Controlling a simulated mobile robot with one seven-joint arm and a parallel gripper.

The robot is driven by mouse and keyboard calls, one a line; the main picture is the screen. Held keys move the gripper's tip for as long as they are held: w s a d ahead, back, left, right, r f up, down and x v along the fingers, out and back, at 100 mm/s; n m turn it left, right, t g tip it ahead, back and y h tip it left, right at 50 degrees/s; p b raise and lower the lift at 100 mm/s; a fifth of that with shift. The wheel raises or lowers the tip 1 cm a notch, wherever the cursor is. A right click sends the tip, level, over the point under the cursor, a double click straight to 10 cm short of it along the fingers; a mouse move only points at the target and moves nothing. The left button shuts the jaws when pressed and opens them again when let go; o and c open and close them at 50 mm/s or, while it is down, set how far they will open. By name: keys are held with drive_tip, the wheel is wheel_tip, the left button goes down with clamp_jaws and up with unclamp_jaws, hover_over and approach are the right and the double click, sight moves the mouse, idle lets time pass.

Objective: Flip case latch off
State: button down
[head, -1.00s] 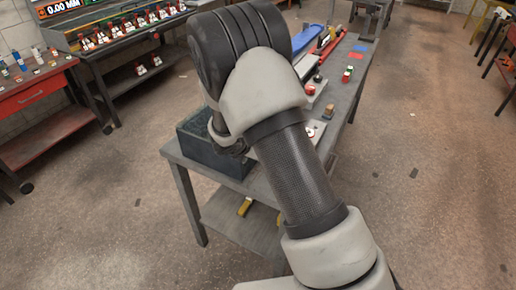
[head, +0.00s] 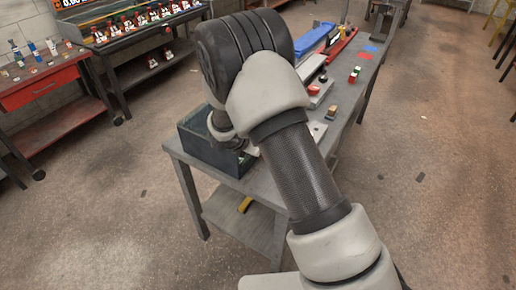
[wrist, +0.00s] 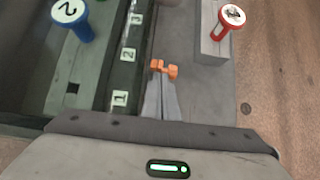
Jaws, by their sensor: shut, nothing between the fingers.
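A dark open-topped case (head: 205,150) stands on the near left corner of the grey bench, partly hidden by my arm. In the wrist view, a dark strip (wrist: 127,60) with number tags 1, 2 and 3 runs along the case side, left of my fingers. My gripper (wrist: 163,69) has its grey fingers together and orange at their tips, over the bench surface just right of the strip. It looks empty. I cannot clearly make out a separate latch. My gripper's fingers are hidden in the head view.
A blue knob marked 2 (wrist: 72,14) is inside the case, and a red-stemmed knob marked 4 (wrist: 229,17) stands on a grey block at right. Blue (head: 318,38) and red (head: 342,40) items lie farther along the bench. A red workbench (head: 40,88) is at left.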

drive_tip(key=shift+w+d+r, duration=0.1)
drive_tip(key=shift+w+r, duration=0.15)
drive_tip(key=shift+r, duration=0.1)
wheel_tip(320, 180, up, 9)
drive_tip(key=s+a+p, duration=0.1)
drive_tip(key=s+p, duration=0.1)
drive_tip(key=p, duration=0.2)
drive_tip(key=shift+s+a, duration=0.2)
drive_tip(key=shift+a, duration=0.1)
